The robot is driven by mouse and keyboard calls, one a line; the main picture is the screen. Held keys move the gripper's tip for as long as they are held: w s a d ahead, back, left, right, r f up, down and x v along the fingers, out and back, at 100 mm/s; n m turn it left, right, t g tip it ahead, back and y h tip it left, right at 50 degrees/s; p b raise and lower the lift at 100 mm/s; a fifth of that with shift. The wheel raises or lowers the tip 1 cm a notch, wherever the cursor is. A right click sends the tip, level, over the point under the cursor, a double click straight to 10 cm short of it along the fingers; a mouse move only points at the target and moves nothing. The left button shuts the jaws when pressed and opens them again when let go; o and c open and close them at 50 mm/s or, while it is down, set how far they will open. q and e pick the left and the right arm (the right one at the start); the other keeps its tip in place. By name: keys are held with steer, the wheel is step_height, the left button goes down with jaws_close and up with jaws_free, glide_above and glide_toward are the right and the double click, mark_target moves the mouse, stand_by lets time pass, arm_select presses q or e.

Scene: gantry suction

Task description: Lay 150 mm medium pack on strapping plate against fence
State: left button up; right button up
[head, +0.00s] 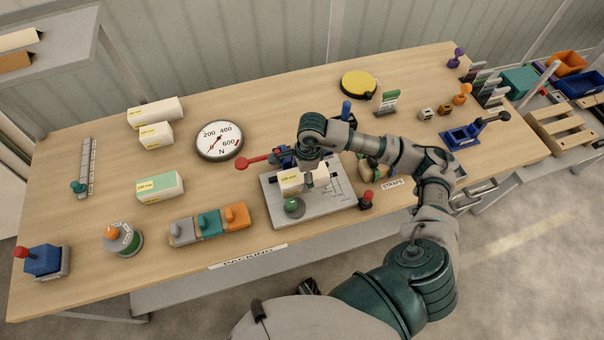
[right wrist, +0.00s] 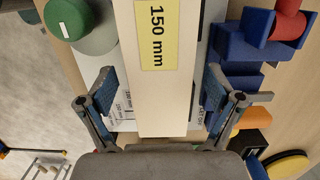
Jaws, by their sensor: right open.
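The white 150 mm pack (head: 288,183) with its yellow label lies on the grey strapping plate (head: 333,206), partly hidden by my right gripper (head: 308,176). In the right wrist view the pack (right wrist: 162,100) lies between the two spread fingers of my right gripper (right wrist: 160,88), with a visible gap on each side. The gripper is open just over the pack. A blue clamp body with a red handle (head: 258,160) stands at the plate's back edge. I cannot tell whether the pack touches the fence. My left gripper is out of view.
A green knob (head: 294,205) stands at the plate's front edge and a red knob (head: 367,199) to its right. A yellow disc (head: 359,84) lies behind.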

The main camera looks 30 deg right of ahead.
step_height(320, 180, up, 12)
steer(key=d, duration=0.1)
steer(key=shift+s+d+f, duration=0.15)
steer(key=shift+d+f, duration=0.1)
steer(key=shift+d, duration=0.1)
